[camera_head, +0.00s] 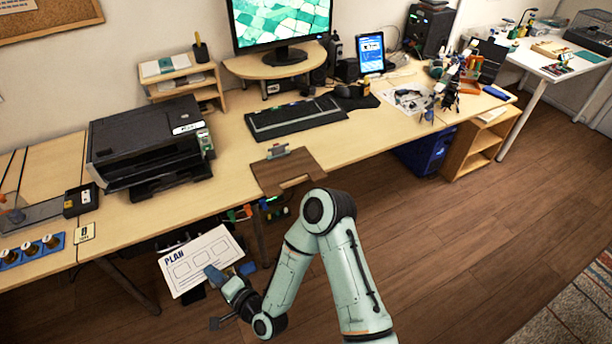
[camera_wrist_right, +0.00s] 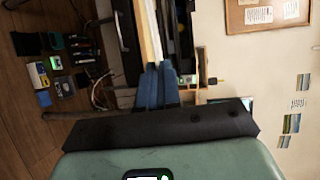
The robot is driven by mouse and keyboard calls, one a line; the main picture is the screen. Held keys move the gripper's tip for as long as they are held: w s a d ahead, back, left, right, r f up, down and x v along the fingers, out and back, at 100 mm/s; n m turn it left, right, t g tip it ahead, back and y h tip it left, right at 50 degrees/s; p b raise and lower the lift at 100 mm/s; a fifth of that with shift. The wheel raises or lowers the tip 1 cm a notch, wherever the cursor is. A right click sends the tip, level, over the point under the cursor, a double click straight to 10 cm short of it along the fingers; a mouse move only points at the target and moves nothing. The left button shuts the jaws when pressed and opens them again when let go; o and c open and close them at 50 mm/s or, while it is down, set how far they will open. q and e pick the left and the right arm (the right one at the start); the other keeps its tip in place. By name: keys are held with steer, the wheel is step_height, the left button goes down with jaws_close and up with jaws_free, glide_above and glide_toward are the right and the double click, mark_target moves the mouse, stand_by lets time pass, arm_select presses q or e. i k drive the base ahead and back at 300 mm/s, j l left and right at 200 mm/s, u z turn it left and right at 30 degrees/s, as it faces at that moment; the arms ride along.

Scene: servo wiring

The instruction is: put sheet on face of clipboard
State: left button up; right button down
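The white sheet (camera_head: 203,258), headed "PLAN" with drawn boxes, is off the table in front of its front edge, tilted in the air. My right gripper (camera_head: 215,274) is shut on the sheet's lower edge. In the wrist view its blue fingers (camera_wrist_right: 157,86) are close together; I cannot clearly make out the sheet between them. The brown clipboard (camera_head: 290,172) lies on the table near the front edge, with its metal clip (camera_head: 278,151) at the far side. Its face is bare. The sheet is to its left and nearer me, apart from it. My left gripper is not in view.
A black printer (camera_head: 148,145) stands left of the clipboard. A keyboard (camera_head: 296,118) lies behind it, and a monitor (camera_head: 282,22) stands farther back. The table's front edge lies between sheet and clipboard. Bare tabletop (camera_head: 362,140) is right of the clipboard.

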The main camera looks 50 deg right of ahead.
mark_target(289, 172)
steer(key=z, duration=0.45)
steer(key=l+z, duration=0.1)
steer(key=z, duration=0.35)
steer(key=i+z, duration=0.1)
steer(key=z, duration=0.35)
steer(key=i+l, duration=0.3)
steer(key=i, duration=0.15)
steer(key=i+l+z, duration=0.1)
steer(key=i+l, duration=0.2)
steer(key=i, duration=0.15)
